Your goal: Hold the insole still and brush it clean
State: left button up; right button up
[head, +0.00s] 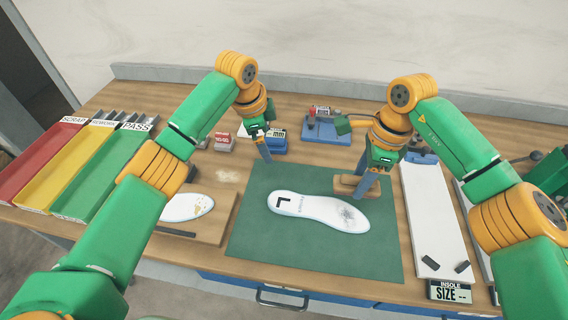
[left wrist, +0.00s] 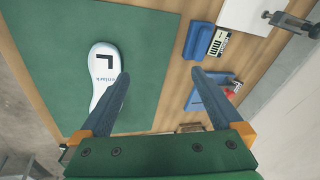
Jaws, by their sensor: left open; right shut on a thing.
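The white insole (head: 320,212) lies flat on the green mat (head: 255,245), with a black L at its left end and a dark speckled patch near its right end. In the left wrist view the insole (left wrist: 104,68) shows its L end, partly hidden by a finger. My left gripper (head: 265,156) is open and empty, above the mat's back edge, behind and left of the insole; its spread fingers show in the left wrist view (left wrist: 160,98). My right gripper (head: 361,190) is shut on a wooden brush (head: 345,187) behind the insole's right end.
Red, yellow (head: 64,172) and green (head: 105,178) trays stand at the left. A wooden board (head: 215,228) holds another insole (head: 187,207). A blue display block (head: 275,145) and a blue fixture (head: 325,130) stand behind the mat. A white size board (head: 428,215) lies right.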

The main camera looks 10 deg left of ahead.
aim_at(284, 202)
pick_arm(q)
jog(key=s+d+m+g+y, duration=0.1)
jog(key=s+d+m+g, duration=0.25)
jog(key=s+d, duration=0.3)
pick_arm(e)
jog(key=shift+s, duration=0.1)
pick_arm(q)
jog(key=shift+t, duration=0.25)
jog(key=f, duration=1.2)
jog(key=shift+s+a+f, duration=0.1)
jog(key=shift+s+a, duration=0.1)
jog(key=c, duration=1.2)
jog(key=shift+o, duration=0.2)
pick_arm(e)
notch_tip(284, 202, down, 6)
jog(key=m, duration=0.4)
jog(key=shift+r, duration=0.15)
jog(key=shift+f, duration=1.35)
